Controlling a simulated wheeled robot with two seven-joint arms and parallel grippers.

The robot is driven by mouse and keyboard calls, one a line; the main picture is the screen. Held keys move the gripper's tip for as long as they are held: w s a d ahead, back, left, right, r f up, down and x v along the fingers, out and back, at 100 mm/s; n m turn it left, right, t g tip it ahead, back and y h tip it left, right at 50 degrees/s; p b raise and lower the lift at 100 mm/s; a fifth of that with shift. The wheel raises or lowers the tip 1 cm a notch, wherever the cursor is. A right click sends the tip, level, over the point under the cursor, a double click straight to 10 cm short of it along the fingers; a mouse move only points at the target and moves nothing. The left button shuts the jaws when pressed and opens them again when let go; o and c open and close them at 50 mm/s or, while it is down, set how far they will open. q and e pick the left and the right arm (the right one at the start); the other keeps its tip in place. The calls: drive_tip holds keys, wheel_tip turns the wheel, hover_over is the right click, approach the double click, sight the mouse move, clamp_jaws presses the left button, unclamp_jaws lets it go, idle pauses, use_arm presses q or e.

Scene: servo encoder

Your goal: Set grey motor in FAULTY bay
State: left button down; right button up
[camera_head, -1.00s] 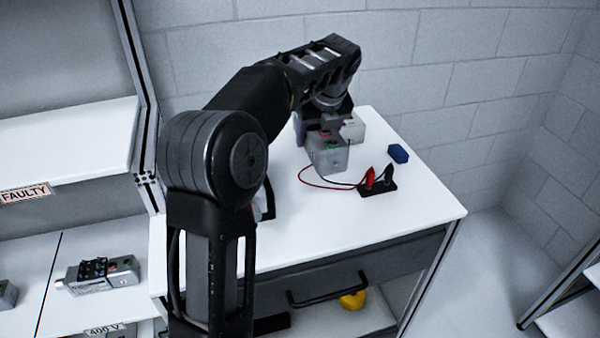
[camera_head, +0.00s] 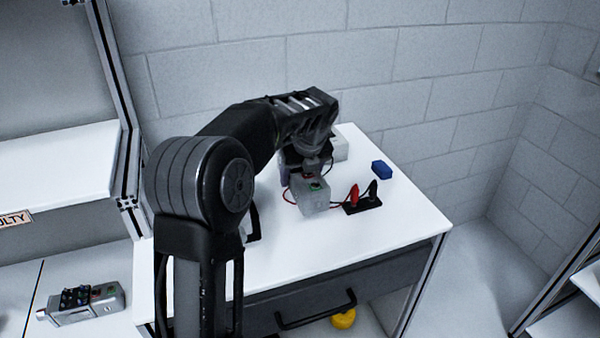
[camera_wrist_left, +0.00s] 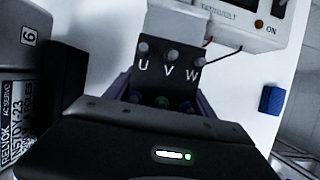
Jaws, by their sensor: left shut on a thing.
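The grey motor (camera_head: 311,196) is held by my left gripper (camera_head: 305,172) over the white worktable, in front of the white box; I cannot tell how far it is above the top. In the left wrist view, a black terminal plate marked U V W (camera_wrist_left: 165,68) shows between the fingers, with posts on it. The FAULTY label (camera_head: 15,219) is partly cut off at the left edge of the head view, on the front of a white shelf (camera_head: 60,165). My right gripper is not in view.
Red and black clips (camera_head: 363,196) on a black base stand right of the motor, with wires running behind it. A blue block (camera_head: 381,169) lies farther back. A white box (camera_wrist_left: 240,20) marked ON stands behind. Another grey unit (camera_head: 82,303) sits at lower left.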

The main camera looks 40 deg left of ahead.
sight(311, 193)
use_arm(q)
drive_tip(key=shift+f, duration=1.7)
drive_tip(key=shift+c, duration=1.6)
unclamp_jaws()
drive_tip(key=shift+f, duration=0.2)
drive_tip(key=shift+r, duration=0.15)
drive_tip(key=v, duration=1.2)
drive_tip(key=shift+d, duration=0.1)
